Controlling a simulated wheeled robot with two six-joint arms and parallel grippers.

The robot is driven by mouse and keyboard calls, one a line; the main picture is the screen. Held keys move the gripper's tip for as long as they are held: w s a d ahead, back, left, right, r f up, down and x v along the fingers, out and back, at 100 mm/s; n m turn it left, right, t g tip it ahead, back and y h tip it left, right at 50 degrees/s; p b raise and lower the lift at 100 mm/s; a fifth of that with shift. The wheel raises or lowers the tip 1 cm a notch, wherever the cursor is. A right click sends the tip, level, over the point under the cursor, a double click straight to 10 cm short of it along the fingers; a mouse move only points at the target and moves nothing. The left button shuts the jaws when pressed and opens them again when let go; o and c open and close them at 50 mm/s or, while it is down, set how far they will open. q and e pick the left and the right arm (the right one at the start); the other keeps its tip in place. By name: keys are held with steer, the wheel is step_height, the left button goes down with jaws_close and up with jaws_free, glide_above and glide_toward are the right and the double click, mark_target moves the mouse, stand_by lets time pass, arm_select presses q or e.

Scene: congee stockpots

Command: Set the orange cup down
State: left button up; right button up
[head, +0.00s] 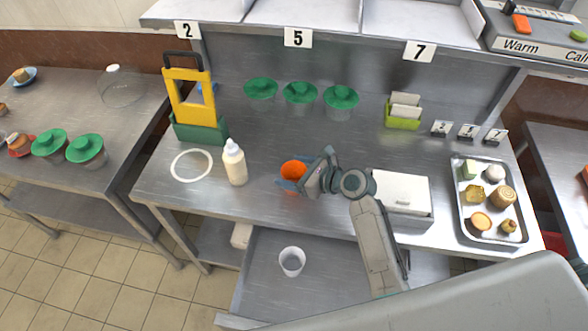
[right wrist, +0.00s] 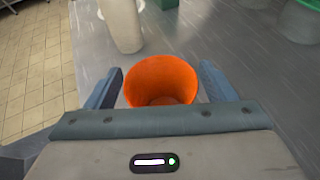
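The orange cup (head: 294,169) is upright at the front middle of the steel table. My right gripper (head: 290,183) has its blue fingers on both sides of it, and is shut on it. In the right wrist view the cup (right wrist: 161,82) sits between the two fingertips, its open mouth showing, with the fingers close against its sides. Whether its base touches the table is hidden. My left gripper is not in view.
A cream bottle (head: 234,163) and a white ring (head: 191,165) are left of the cup. A white box (head: 402,190) is to the right, beyond my gripper. Green-lidded pots (head: 300,95) line the back.

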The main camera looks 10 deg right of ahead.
steer(key=shift+o, duration=0.2)
steer(key=shift+r, duration=0.1)
steer(key=b+v, duration=0.1)
steer(key=v, duration=1.1)
steer(key=shift+b, duration=0.4)
steer(key=shift+r, duration=0.15)
